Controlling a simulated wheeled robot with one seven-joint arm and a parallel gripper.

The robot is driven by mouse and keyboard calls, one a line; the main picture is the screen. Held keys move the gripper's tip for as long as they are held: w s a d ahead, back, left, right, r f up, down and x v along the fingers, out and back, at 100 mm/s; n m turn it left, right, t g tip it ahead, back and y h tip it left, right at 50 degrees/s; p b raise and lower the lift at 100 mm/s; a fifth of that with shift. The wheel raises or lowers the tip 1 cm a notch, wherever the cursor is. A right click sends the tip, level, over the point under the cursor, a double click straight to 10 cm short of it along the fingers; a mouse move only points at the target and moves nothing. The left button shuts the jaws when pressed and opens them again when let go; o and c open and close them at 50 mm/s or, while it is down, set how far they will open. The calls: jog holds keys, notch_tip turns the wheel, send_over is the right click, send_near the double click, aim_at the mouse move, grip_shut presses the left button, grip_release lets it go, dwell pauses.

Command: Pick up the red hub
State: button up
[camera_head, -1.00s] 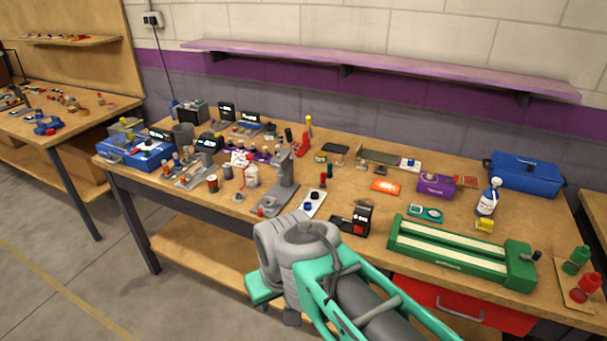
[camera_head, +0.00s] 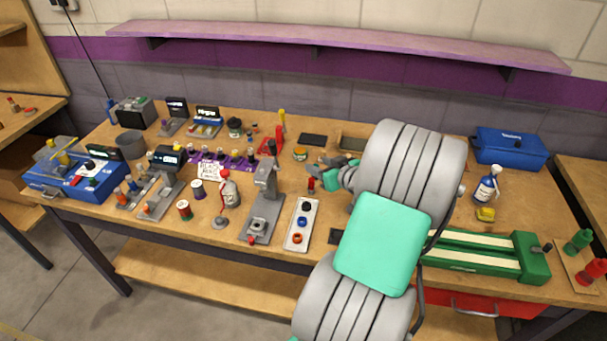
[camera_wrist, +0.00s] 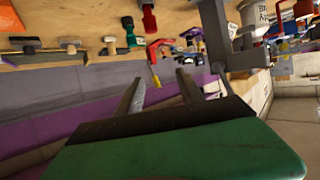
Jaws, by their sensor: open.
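A small red piece with a dark upper part (camera_head: 311,184) stands on the bench just left of and below my gripper (camera_head: 322,168) in the head view. It also shows at the top of the wrist view (camera_wrist: 149,18). A small orange-red ring (camera_head: 297,238) sits on a white plate nearer the bench front. I cannot tell for certain which of these is the red hub. My gripper is open, and its two fingers (camera_wrist: 160,77) have nothing between them in the wrist view. My arm hides part of the bench to the right.
A red stand with a yellow handle (camera_head: 279,138) is behind and left of my gripper. A grey press (camera_head: 264,200) stands to the left. A green slotted track (camera_head: 470,250) and a blue toolbox (camera_head: 511,149) are right. The wrist view looks upside down.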

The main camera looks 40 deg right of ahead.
aim_at(313, 183)
notch_tip(313, 183, down, 8)
jog(key=shift+f+p, duration=0.1)
jog(key=shift+p, duration=0.3)
jog(key=p+x, duration=0.1)
jog(key=x, duration=0.6)
jog(key=shift+w+p, duration=0.25)
jog(key=shift+p, duration=0.1)
jog(key=shift+c, duration=0.5)
jog(key=shift+s, duration=0.1)
grip_shut()
